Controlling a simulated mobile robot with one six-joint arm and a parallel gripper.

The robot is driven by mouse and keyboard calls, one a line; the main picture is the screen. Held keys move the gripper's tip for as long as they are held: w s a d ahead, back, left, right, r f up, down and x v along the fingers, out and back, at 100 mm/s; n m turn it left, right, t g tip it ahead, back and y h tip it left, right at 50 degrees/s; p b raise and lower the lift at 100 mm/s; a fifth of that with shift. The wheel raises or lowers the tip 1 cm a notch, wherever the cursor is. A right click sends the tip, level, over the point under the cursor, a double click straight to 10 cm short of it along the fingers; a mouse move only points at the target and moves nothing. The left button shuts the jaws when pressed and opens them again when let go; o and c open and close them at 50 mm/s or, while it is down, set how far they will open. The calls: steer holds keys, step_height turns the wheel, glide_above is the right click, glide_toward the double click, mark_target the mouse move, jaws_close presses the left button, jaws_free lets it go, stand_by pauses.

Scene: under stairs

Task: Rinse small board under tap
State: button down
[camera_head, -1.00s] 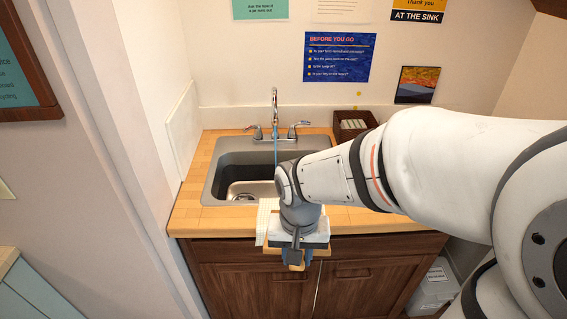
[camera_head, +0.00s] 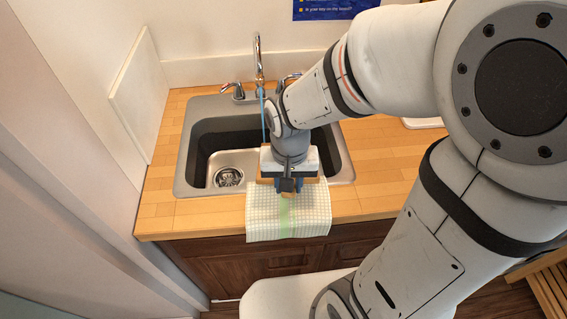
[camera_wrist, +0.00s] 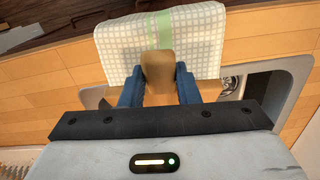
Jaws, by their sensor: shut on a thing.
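My gripper (camera_head: 289,188) is over the front edge of the sink (camera_head: 227,160), pointing down. Its blue fingers (camera_wrist: 159,88) are shut on the small wooden board (camera_wrist: 158,72), whose tan end shows between them in the wrist view. The chrome tap (camera_head: 258,65) stands at the back of the sink, behind my gripper. A thin blue stream (camera_head: 263,105) runs down from its spout, partly hidden by my wrist.
A checked cloth with a green stripe (camera_head: 260,215) hangs over the counter's front edge, just below my gripper. The sink's left side with its drain (camera_head: 228,177) is clear. Bare wooden counter (camera_head: 385,160) lies to the right. A wall panel (camera_head: 138,95) stands at the left.

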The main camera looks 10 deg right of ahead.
steer(key=shift+w+a+f+b, duration=0.35)
steer(key=shift+w+a, duration=0.6)
steer(key=shift+w, duration=1.05)
steer(key=shift+w+a+f+b, duration=0.1)
steer(key=shift+w+a+f, duration=0.65)
steer(key=shift+w, duration=1.3)
steer(key=shift+w+a+f+b, duration=0.25)
steer(key=shift+w+a, duration=0.95)
steer(key=shift+w, duration=0.8)
steer(key=shift+d, duration=0.15)
steer(key=shift+w+d, duration=0.25)
steer(key=shift+d, duration=0.2)
steer(key=shift+s+a, duration=0.1)
steer(key=shift+a, duration=0.1)
steer(key=shift+s+a, duration=0.15)
steer(key=shift+a, duration=0.25)
steer(key=shift+d, duration=0.15)
